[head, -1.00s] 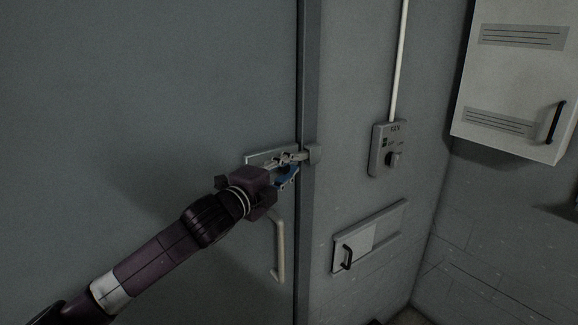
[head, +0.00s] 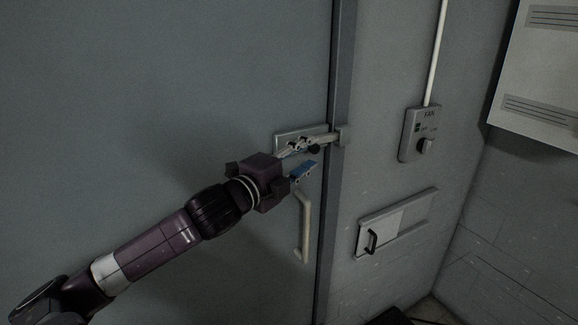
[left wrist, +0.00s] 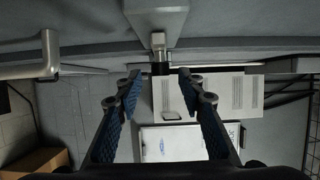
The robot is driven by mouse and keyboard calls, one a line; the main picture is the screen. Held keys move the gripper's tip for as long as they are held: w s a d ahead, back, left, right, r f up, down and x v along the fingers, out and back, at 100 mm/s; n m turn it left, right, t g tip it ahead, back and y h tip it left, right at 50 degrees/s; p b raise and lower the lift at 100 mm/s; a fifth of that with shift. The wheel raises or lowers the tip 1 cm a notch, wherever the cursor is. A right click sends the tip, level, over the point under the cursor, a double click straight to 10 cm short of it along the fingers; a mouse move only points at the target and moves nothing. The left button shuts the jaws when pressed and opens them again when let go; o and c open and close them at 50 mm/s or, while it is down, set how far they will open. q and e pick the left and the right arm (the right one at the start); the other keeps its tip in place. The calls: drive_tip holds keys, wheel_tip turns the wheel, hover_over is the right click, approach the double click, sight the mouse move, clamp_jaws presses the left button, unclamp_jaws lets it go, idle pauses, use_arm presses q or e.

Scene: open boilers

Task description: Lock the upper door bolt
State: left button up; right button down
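The upper door bolt has a pale plate (head: 288,142) on the grey door, near its right edge. Its bar reaches across to the keeper (head: 343,136) on the frame and appears to meet it. A dark knob (head: 314,149) hangs from the bolt; it also shows in the left wrist view (left wrist: 160,68). My left gripper (head: 304,161) is open and empty, just below and left of the knob. In the left wrist view its blue-padded fingers (left wrist: 165,92) stand wide apart, with the knob beyond the tips. My right gripper is not in view.
A pale vertical door handle (head: 304,228) is just below my left gripper. Right of the frame are a fan switch box (head: 420,134), a small hatch with a black handle (head: 397,222) and a white cabinet (head: 540,75). The door's left part is clear.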

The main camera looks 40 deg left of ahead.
use_arm(q)
drive_tip(key=s, duration=0.6)
drive_tip(key=shift+s, duration=0.3)
drive_tip(key=shift+c, duration=0.7)
